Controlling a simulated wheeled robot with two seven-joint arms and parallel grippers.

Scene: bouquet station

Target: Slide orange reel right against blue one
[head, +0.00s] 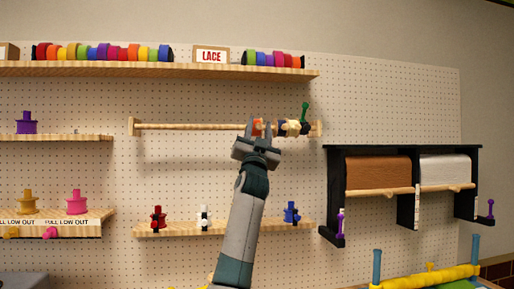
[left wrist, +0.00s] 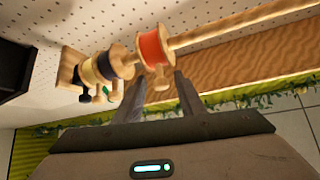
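The orange reel (head: 258,127) hangs on the wooden rod, toward its right end. In the left wrist view the orange reel (left wrist: 154,47) has pale wooden flanges and a small knob below. The dark blue reel (head: 293,128) sits to its right; in the left wrist view it is a dark band (left wrist: 106,66) between pale flanges, beside the orange reel with a seemingly small gap. My left gripper (head: 259,127) is raised to the orange reel. Its fingers (left wrist: 158,82) are apart, on either side of the reel's lower part; contact is unclear. My right gripper is out of view.
The rod (head: 185,127) is bare on the left. A pale yellow reel (left wrist: 89,71) and a green-handled piece (head: 305,112) are near the rod's right end bracket (head: 318,128). A shelf with small spools (head: 204,215) is below; a black paper-roll rack (head: 333,200) stands right.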

